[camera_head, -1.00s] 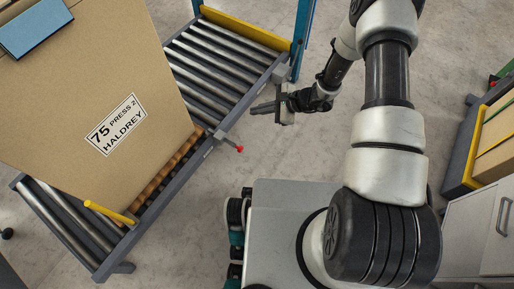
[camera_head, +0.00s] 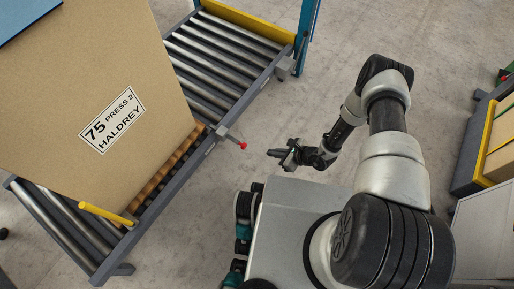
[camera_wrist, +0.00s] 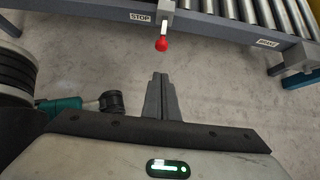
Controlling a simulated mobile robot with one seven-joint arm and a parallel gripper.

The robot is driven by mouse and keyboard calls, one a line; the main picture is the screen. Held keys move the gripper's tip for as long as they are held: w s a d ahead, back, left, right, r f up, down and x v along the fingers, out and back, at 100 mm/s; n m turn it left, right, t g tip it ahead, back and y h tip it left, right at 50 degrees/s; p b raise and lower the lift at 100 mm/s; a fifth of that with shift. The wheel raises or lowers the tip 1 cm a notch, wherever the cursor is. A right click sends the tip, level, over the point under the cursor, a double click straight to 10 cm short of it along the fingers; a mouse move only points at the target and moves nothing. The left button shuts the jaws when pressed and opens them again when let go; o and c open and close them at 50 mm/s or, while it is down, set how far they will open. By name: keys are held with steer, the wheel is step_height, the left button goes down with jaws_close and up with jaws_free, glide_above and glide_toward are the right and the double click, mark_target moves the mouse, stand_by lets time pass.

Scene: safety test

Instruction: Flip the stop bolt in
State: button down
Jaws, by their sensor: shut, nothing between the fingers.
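The stop bolt, a short grey lever with a red knob (camera_head: 242,146), sticks out from the side rail of the roller conveyor toward my base. In the wrist view the red knob (camera_wrist: 162,44) hangs below a bracket beside a "STOP" label (camera_wrist: 140,17). My gripper (camera_head: 271,153) is shut and empty, to the right of the knob and apart from it. In the wrist view its closed fingers (camera_wrist: 160,77) point up toward the knob, with a gap of floor between.
A large cardboard box (camera_head: 90,80) labelled "75 PRESS 2 HALDREY" stands on the conveyor rollers (camera_head: 225,45). A yellow bar (camera_head: 108,214) lies at its near side. A blue post (camera_head: 308,35) rises at the conveyor's far end. Bare floor (camera_head: 330,60) lies right of the conveyor.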

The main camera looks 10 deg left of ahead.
steer(key=a+r+b+x, duration=0.1)
steer(key=b+x, duration=0.3)
steer(key=x, duration=0.9)
steer(key=shift+w+a+r+b, duration=0.3)
steer(key=shift+r+b, duration=0.1)
steer(key=shift+r, duration=0.05)
